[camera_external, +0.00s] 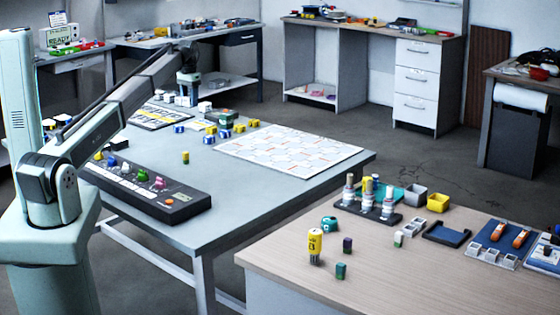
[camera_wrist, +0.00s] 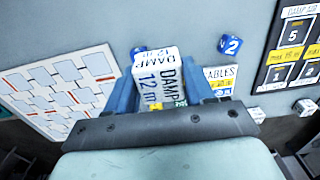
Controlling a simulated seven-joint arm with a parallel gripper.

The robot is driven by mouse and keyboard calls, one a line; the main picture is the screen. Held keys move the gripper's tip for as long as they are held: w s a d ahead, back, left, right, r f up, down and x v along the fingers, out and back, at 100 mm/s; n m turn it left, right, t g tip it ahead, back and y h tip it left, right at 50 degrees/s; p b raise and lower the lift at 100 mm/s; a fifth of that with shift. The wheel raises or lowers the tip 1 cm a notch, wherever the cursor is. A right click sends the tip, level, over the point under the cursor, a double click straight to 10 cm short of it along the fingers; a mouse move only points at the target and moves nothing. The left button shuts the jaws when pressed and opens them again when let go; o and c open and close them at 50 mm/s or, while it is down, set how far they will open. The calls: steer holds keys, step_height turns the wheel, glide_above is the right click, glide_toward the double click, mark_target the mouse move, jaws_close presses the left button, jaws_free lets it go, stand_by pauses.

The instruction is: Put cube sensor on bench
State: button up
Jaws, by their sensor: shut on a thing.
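My gripper (camera_external: 188,80) is at the far end of the grey table (camera_external: 240,215) in the external view. In the wrist view, its blue fingers (camera_wrist: 161,88) are shut on a white block (camera_wrist: 158,68) printed "DAMP" and "12 m", which I take to be the cube sensor. The block sits between the fingers, and its lower part is hidden by the gripper body. In the external view I cannot make the held block out clearly. A wood-topped bench (camera_external: 280,262) stands at the front right, well away from my gripper.
A white patterned board (camera_external: 290,151) lies on the grey table, with several small blue, yellow and white blocks beside it. A dark control panel (camera_external: 150,190) is at the near left. The wood-topped bench holds a yellow cylinder (camera_external: 315,246), small cubes and a rack; its near left corner is bare.

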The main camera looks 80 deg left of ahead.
mark_target(187, 107)
steer(key=f, duration=0.2)
steer(key=s+f, duration=0.1)
steer(key=f, duration=0.1)
steer(key=shift+a, duration=0.15)
steer(key=shift+f, duration=5.5)
steer(key=shift+f, duration=0.15)
steer(key=o, duration=1)
steer(key=shift+o, duration=0.2)
step_height(187, 107, up, 12)
steer(key=shift+r, duration=0.15)
